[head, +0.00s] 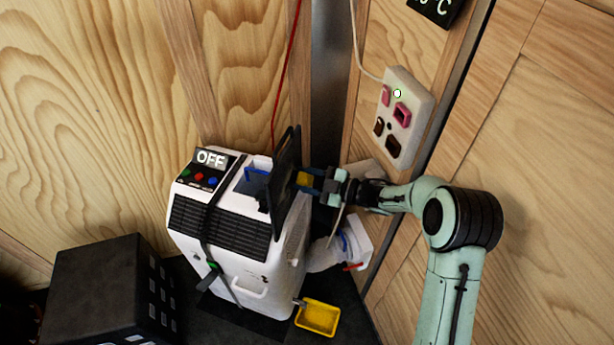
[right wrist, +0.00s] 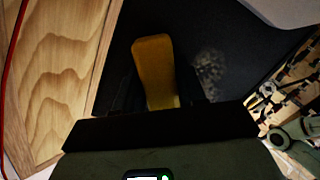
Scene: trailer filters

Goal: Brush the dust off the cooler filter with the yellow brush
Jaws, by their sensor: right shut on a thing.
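The white cooler (head: 240,225) stands upright in the corner, with an "OFF" display on top. A black panel, seemingly the cooler filter (head: 284,165), stands upright at the right of its top. My right gripper (head: 312,183) is shut on the yellow brush (head: 303,179), just right of the panel. In the right wrist view the brush (right wrist: 153,70) lies between the fingers, in front of a dark surface (right wrist: 215,35). A grey dusty patch (right wrist: 208,75) shows on that surface, right of the brush. Whether the brush touches it I cannot tell. My left gripper is out of view.
A yellow tray (head: 318,317) lies right of the cooler's foot. A black box (head: 100,290) stands at the left. A socket panel (head: 402,118) is on the wall above my right arm. A red cord (head: 286,75) hangs behind the cooler. Wooden walls close in the corner.

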